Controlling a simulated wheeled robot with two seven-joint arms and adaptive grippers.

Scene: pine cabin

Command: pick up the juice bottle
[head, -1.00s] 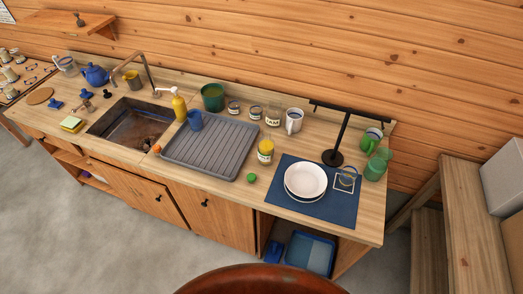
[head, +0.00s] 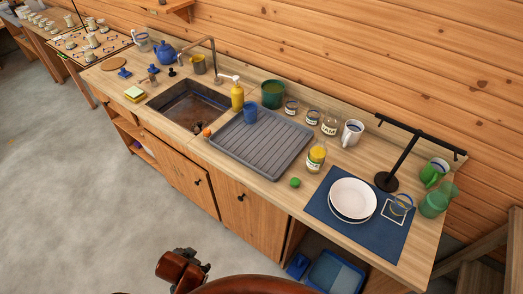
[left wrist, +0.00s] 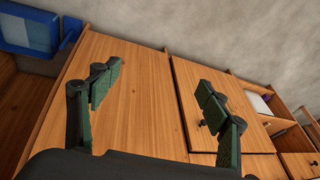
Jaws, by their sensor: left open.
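The juice bottle (head: 316,157) looks like a clear bottle with yellow contents and a pale label. It stands upright on the wooden counter (head: 285,205), between the grey drying rack and the blue mat. My left gripper (left wrist: 158,88) shows in the left wrist view, with its two dark green fingers spread wide and nothing between them. It faces the wooden cabinet doors (left wrist: 135,105) below the counter, and the bottle is not in that view. My right gripper is not in view.
White plates (head: 352,199) lie on the blue mat (head: 338,228) right of the bottle. A green lime (head: 295,182) sits in front of it. The grey drying rack (head: 262,150) is to its left. Glass jars (head: 330,125) and a white mug (head: 352,132) stand behind it.

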